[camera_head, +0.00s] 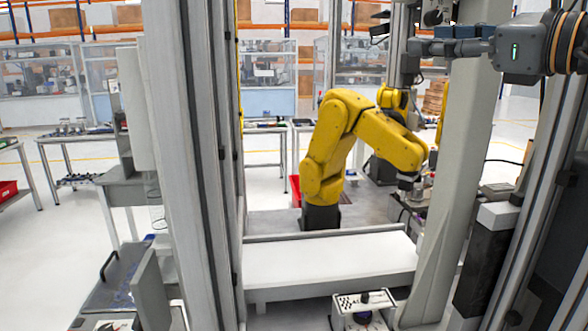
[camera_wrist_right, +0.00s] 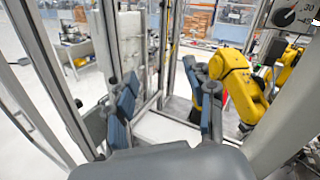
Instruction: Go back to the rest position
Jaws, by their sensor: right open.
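My right gripper (camera_head: 418,47) is at the upper right of the head view, with its dark wrist and blue-grey fingers pointing left. It is raised in front of a grey post and holds nothing. In the right wrist view its two blue-padded fingers (camera_wrist_right: 160,74) are spread wide with an empty gap between them. My left gripper does not show in either view.
A yellow industrial arm (camera_head: 345,125) stands behind a white ledge (camera_head: 330,262); it also shows in the wrist view (camera_wrist_right: 235,75). Metal frame posts (camera_head: 185,150) and a pale slanted post (camera_head: 460,150) flank it. A control box (camera_head: 362,308) sits low in front.

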